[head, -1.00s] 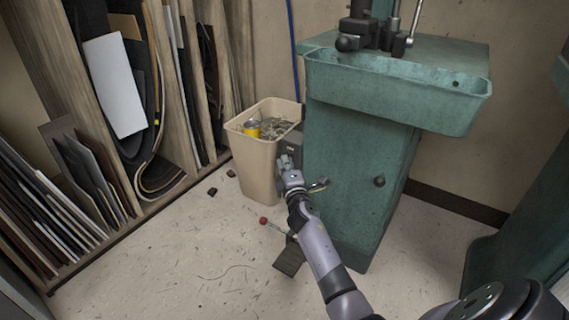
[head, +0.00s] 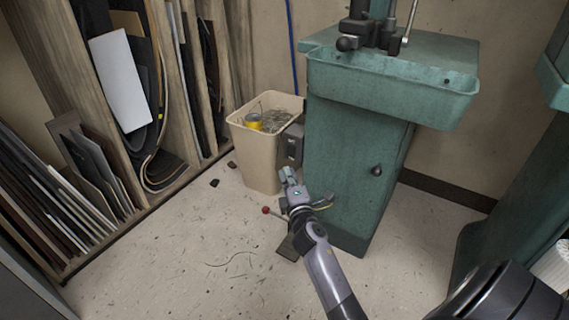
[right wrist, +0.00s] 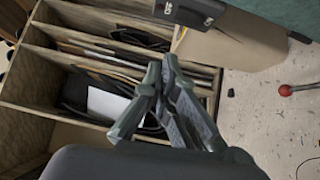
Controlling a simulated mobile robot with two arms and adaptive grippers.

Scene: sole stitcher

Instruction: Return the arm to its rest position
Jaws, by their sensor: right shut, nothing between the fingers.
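My right gripper (head: 287,175) is shut and empty in the head view. It is in the air in front of the beige bin and beside the green machine's base. In the right wrist view its fingers (right wrist: 166,68) come together at the tips. The green sole stitcher (head: 355,165) stands at the centre right with a tray top. A grey switch box (head: 291,146) on its left side shows just beyond my gripper; it also shows in the right wrist view (right wrist: 192,12). My left gripper is not in view.
The beige bin (head: 258,160) holds scraps and a yellow can. A wooden rack (head: 185,60) with sheets stands at the left. A red-knobbed lever (head: 266,210) and a dark pedal (head: 288,248) sit low by the machine. The floor at lower left is mostly clear.

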